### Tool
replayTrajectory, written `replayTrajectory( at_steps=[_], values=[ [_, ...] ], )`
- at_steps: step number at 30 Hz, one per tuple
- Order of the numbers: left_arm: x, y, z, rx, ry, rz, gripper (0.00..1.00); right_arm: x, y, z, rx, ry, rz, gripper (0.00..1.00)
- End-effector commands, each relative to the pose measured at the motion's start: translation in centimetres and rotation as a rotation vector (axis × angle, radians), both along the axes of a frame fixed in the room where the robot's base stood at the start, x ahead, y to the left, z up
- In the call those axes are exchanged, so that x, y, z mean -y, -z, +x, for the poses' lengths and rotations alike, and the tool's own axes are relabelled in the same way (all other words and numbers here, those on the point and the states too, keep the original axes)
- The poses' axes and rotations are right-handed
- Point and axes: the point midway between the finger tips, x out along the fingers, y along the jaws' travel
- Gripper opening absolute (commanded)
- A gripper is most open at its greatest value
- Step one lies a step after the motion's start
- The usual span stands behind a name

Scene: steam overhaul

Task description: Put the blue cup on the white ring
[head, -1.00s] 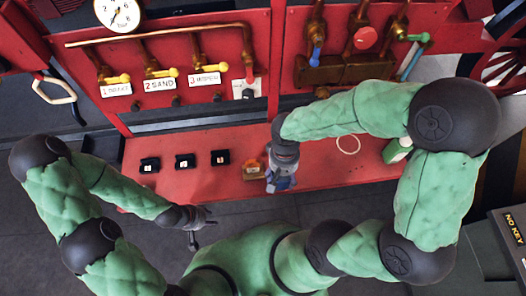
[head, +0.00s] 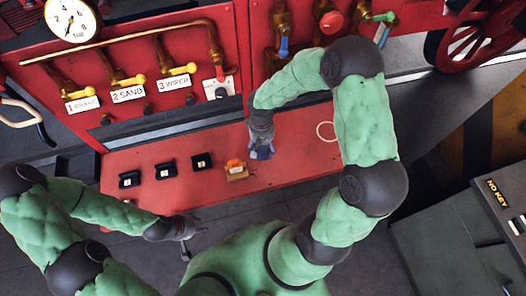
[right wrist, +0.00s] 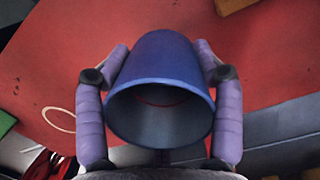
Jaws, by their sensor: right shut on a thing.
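The blue cup (right wrist: 160,75) fills the middle of the right wrist view, tilted with its open mouth toward the camera. My right gripper (head: 262,148) is shut on it, with one purple finger on each side. The cup also shows in the head view (head: 264,154), partly hidden by the gripper, over the red bench. The white ring (head: 325,131) lies flat on the bench to the right of the cup, apart from it. The ring shows at left in the right wrist view (right wrist: 60,119). My left gripper (head: 192,236) is empty, fingers spread, in front of the bench.
A red panel with yellow-handled valves (head: 130,80) stands behind. The bench around the ring looks clear. A grey cabinet (head: 450,230) stands at right.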

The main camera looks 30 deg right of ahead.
Motion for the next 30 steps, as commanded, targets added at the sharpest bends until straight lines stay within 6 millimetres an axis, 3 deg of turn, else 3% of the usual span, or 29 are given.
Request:
replayTrajectory(
  at_steps=[5, 11, 23, 24, 26, 30],
  values=[
    [0.0, 0.2, 0.0, 0.000, 0.000, 0.000, 0.40, 0.3, 1.1, 0.6, -0.001, 0.000, 0.000, 0.26],
    [0.0, 0.7, 0.0, 0.000, 0.000, 0.000, 0.40, 0.3, 3.7, 0.5, -0.001, 0.001, 0.000, 0.26],
    [0.0, 1.1, 0.0, 0.000, 0.000, 0.000, 0.40, 0.2, 4.1, 0.5, 0.001, 0.000, 0.000, 0.26],
    [0.0, 1.0, 0.0, 0.000, 0.000, 0.000, 0.40, 0.2, 4.0, 0.5, 0.000, 0.000, 0.000, 0.78],
    [0.0, 0.9, 0.0, 0.000, 0.000, 0.000, 0.40, 0.2, 4.0, 0.5, 0.000, 0.000, 0.000, 0.92],
    [0.0, 0.9, 0.0, 0.000, 0.000, 0.000, 0.40, 0.2, 4.0, 0.5, 0.000, 0.001, 0.000, 0.92]
  ],
)
